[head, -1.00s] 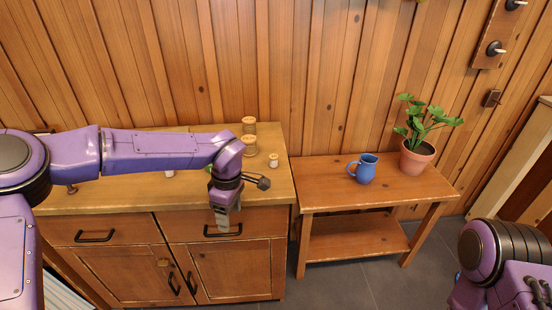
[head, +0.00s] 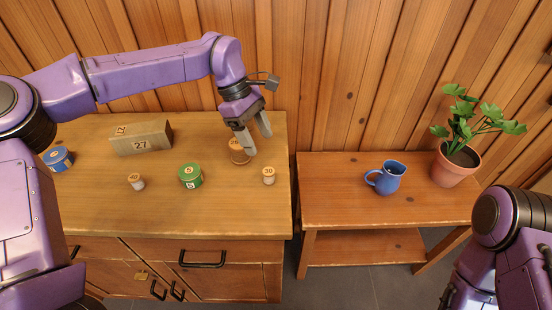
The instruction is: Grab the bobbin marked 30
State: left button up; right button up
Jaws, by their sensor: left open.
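A wide wooden bobbin (head: 236,156) stands upright on the cabinet top, partly hidden behind the fingers of my left gripper (head: 256,138). Its top bears a number too blurred to read surely. A small bobbin (head: 268,176) stands to the right, with a number that looks like 30. Another small bobbin (head: 136,182) stands at the left, with a number that looks like 40. My left gripper is open and points down beside the wide bobbin, with nothing seen between its fingers. Whether it touches that bobbin I cannot tell. My right arm shows at the lower right, its gripper out of view.
A lower side table (head: 335,205) carries a blue mug (head: 387,178) and a potted plant (head: 455,165). The cabinet's front strip is clear.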

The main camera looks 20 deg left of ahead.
aim_at(269, 171)
pick_arm(q)
jog(key=x, duration=0.3)
jog(key=s+x, duration=0.1)
jog(key=x, duration=0.2)
jog(key=p+x, duration=0.1)
jog(key=x, duration=0.3)
jog(key=shift+s, duration=0.15)
jog(key=c, duration=1.1)
